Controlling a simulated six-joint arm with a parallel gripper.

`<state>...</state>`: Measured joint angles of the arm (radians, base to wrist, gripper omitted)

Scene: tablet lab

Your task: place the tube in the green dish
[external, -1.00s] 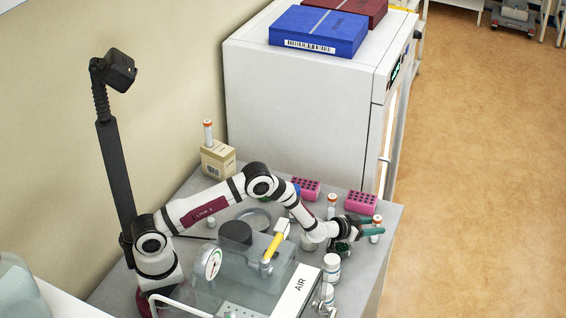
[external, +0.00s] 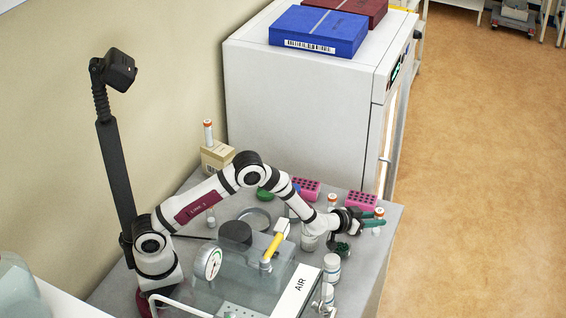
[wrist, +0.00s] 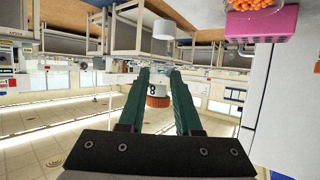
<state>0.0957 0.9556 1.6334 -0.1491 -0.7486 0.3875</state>
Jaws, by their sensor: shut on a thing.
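My gripper (external: 372,219) is at the right edge of the bench in the external view, its green fingers closed on a white tube with an orange cap (external: 379,214). In the wrist view the tube (wrist: 158,89) sits between the two fingertips (wrist: 159,80), its orange cap toward the bottom of the picture. In the external view the tube looks upright, partly hidden by the fingers. The green dish (external: 265,194) is at the back of the bench, partly hidden behind my arm, well to the left of my gripper.
Two pink racks (external: 306,188) (external: 361,202) stand along the back. White jars (external: 331,268) and a clear apparatus with a gauge (external: 211,263) crowd the front.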

